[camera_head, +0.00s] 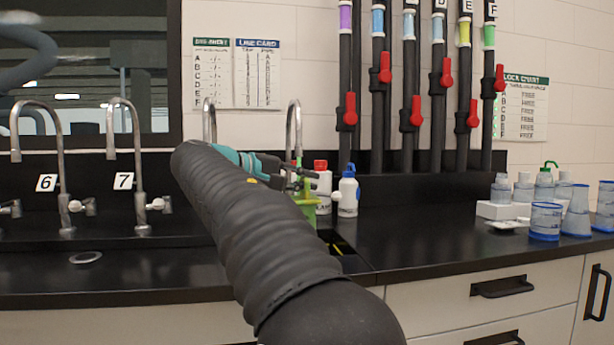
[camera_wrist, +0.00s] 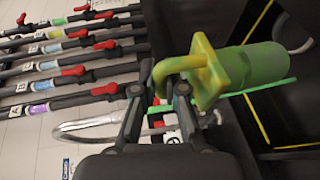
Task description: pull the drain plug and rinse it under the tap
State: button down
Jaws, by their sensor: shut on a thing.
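My gripper (camera_wrist: 160,92) is shut on the hooked yellow handle of the drain plug (camera_wrist: 240,80). The plug has a yellow-green square flange and a green cylindrical body, which points right in the wrist view. In the head view my gripper (camera_head: 298,178) is near the right-hand tap (camera_head: 296,108), with part of the green plug (camera_head: 307,203) showing below it. A curved metal tap spout (camera_wrist: 90,126) shows behind the fingers in the wrist view. I cannot tell whether water is running. My arm hides much of the sink area.
A dark sink opening (camera_head: 345,248) lies right of my arm. A red-capped bottle (camera_head: 323,190) and a blue-capped bottle (camera_head: 348,194) stand close behind the gripper. Taps 6 and 7 (camera_head: 139,160) stand left.

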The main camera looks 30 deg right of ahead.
jog(key=shift+w+d+f+p, duration=0.1)
jog(key=shift+w+d+p, duration=0.1)
jog(key=shift+w+p, duration=0.4)
jog(key=shift+w+d+p, duration=0.2)
jog(key=shift+w+p, duration=0.05)
jog(key=shift+w, duration=0.55)
jog(key=shift+w+d+f+p, duration=0.15)
jog(key=shift+w+p, duration=0.05)
jog(key=shift+w, duration=0.25)
jog(key=shift+w+d+f+p, duration=0.15)
jog(key=shift+w, duration=0.3)
jog(key=shift+d, duration=0.1)
jog(key=shift+s+d, duration=0.1)
jog(key=shift+d, duration=0.35)
jog(key=shift+a, duration=0.15)
jog(key=shift+a, duration=0.45)
jog(key=shift+d, duration=0.2)
